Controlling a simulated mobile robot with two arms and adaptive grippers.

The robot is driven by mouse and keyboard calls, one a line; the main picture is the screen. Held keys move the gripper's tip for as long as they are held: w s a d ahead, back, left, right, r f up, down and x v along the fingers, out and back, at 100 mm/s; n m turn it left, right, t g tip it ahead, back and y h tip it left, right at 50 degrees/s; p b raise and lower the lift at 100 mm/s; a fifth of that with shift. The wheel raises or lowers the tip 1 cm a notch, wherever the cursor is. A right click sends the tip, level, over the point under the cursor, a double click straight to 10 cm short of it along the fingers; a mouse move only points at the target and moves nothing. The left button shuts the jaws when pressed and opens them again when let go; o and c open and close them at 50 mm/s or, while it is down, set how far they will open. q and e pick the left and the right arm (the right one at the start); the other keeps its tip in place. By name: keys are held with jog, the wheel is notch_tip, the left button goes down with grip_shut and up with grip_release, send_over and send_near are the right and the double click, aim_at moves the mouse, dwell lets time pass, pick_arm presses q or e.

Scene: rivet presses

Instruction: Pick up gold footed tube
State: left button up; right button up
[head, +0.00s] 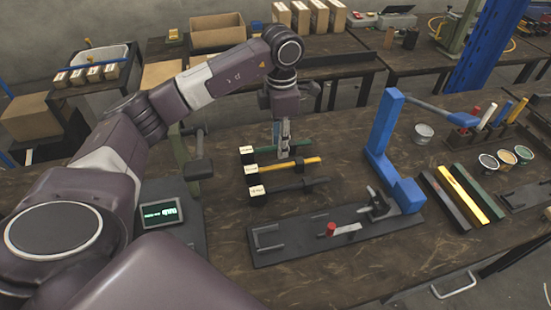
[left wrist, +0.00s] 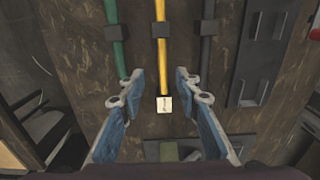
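The gold tube (head: 301,163) lies on the brown worktable between a green tube (head: 300,143) and a dark tube (head: 292,186). A pale labelled block (head: 251,169) sits at its left end. In the left wrist view the gold tube (left wrist: 161,58) runs down the middle, with a dark foot across it and the white block (left wrist: 164,104) at its near end. My left gripper (head: 283,152) points down over the tubes. In the wrist view its two fingers (left wrist: 158,76) are spread on either side of the gold tube, with nothing held. My right gripper is not in view.
A blue press (head: 383,140) and a dark fixture plate (head: 290,250) with a red-topped pin stand to the right and front. A small screen (head: 161,214) sits at the left. Coloured bars (head: 463,194) and paint cups (head: 488,162) lie farther right.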

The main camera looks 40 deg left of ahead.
aim_at(279, 165)
pick_arm(q)
notch_tip(279, 165, down, 2)
jog(key=shift+f, duration=0.15)
jog(key=shift+s+f+p, duration=0.2)
jog(key=shift+f+p, duration=0.1)
jog(key=shift+p, duration=0.1)
notch_tip(279, 165, down, 5)
jog(key=shift+s+r+p, duration=0.15)
jog(key=shift+r+p, duration=0.05)
jog(key=shift+p, duration=0.4)
jog(key=shift+f, duration=0.2)
jog(key=shift+c, duration=0.9)
grip_shut()
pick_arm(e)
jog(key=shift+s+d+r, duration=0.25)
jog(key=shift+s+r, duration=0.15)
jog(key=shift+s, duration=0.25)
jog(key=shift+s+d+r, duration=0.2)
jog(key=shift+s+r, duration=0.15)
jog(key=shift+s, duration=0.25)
